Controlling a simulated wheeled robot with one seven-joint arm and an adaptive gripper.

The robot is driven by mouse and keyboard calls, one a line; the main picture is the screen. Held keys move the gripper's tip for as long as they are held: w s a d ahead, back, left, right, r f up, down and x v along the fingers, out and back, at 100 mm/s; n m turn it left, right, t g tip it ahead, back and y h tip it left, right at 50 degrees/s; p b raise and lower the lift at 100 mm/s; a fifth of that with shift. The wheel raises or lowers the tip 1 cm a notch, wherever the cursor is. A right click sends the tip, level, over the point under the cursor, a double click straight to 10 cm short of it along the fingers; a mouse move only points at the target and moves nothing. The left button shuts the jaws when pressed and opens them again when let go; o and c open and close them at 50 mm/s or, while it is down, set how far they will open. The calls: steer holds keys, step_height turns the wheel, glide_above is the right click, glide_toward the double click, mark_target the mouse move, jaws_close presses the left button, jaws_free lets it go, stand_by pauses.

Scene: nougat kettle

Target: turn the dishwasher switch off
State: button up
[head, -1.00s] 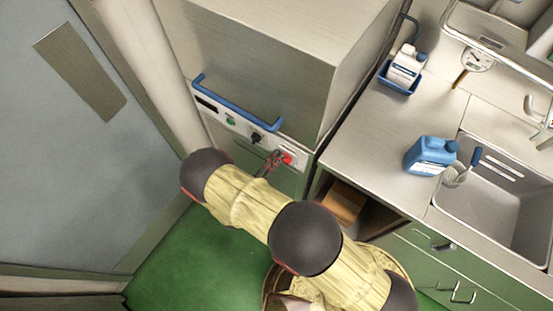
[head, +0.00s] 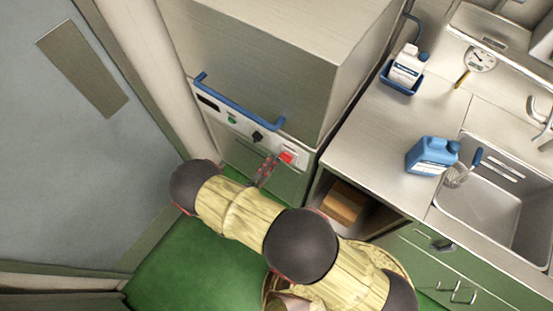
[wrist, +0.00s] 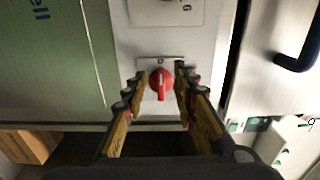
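The dishwasher (head: 265,60) is a tall grey metal cabinet with a blue bar handle and a light control strip below it. A red rotary switch (head: 286,158) sits at the strip's right end. In the wrist view the red switch (wrist: 161,82) shows its grip ridge pointing toward the bottom of the picture, on a plate with small markings too small to read. My gripper (wrist: 160,76) is open, one finger on each side of the switch, with visible gaps between the fingers and the knob. In the head view my gripper (head: 267,169) is just left of and below the switch.
A black knob (head: 257,137) and a green button (head: 232,120) sit left on the same strip. A counter with a blue jug (head: 432,155), a white bottle (head: 407,66) and a sink (head: 500,205) is to the right. Green floor (head: 190,260) lies below.

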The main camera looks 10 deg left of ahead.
steer(key=v, duration=0.8)
steer(key=shift+s, duration=0.25)
steer(key=shift+a, duration=0.1)
